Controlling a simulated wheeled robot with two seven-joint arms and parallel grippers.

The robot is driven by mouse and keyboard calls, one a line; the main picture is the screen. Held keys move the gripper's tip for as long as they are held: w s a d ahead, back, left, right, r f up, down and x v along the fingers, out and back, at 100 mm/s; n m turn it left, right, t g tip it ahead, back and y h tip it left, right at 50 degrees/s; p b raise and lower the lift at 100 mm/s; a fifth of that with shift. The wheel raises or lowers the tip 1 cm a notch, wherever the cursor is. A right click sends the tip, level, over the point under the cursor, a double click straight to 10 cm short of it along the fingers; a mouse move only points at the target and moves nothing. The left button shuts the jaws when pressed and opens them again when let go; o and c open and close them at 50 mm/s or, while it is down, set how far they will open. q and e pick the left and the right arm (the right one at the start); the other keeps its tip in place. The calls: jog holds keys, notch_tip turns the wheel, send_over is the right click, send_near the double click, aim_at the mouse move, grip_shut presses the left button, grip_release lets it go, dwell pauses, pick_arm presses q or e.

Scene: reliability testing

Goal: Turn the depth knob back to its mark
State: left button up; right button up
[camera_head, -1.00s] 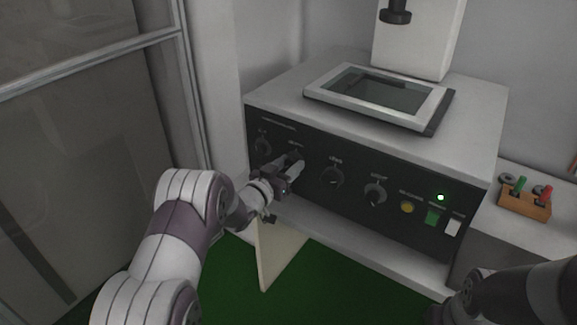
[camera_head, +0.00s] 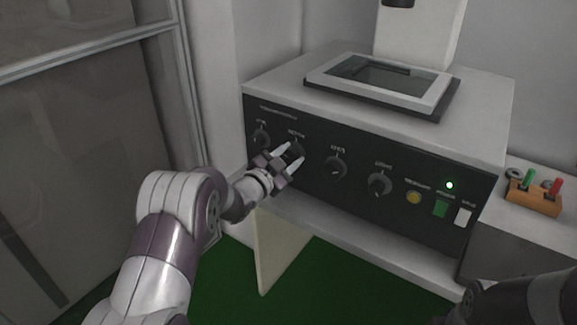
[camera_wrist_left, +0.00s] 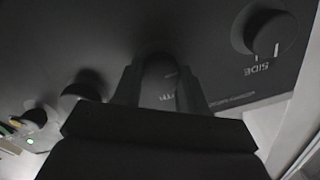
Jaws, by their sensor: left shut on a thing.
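The depth knob (camera_head: 297,149) is the second dark knob from the left on the black front panel of a grey machine. My left gripper (camera_head: 293,154) is at this knob, with one pale finger on each side, shut on it. In the left wrist view the knob (camera_wrist_left: 159,69) sits between the two dark fingers. Its pointer and mark are too dark and too covered to read. My right gripper is not in view; only part of my right arm shows at the lower right.
The side knob (camera_head: 260,138) is close on the left. A wooden block (camera_head: 535,200) with coloured-handled tools stands on the right bench.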

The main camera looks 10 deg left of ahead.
pick_arm(q)
jog(key=m+b, duration=0.4)
jog(key=b, duration=0.1)
jog(key=m+b, duration=0.5)
jog(key=b, duration=0.1)
jog(key=f+m+b, duration=0.1)
jog(key=m+b, duration=0.4)
jog(key=shift+d+b, duration=0.1)
jog(key=shift+b, duration=0.2)
jog(key=shift+r+m+b, duration=0.15)
jog(key=shift+m+b, duration=1.4)
jog(key=shift+m, duration=0.35)
jog(key=o, duration=1.1)
jog(key=shift+r, duration=0.1)
jog(key=shift+c, duration=0.2)
jog(key=p+v, duration=0.1)
jog(key=v, duration=1.1)
jog(key=shift+s+p, duration=0.3)
jog(key=shift+s, duration=0.05)
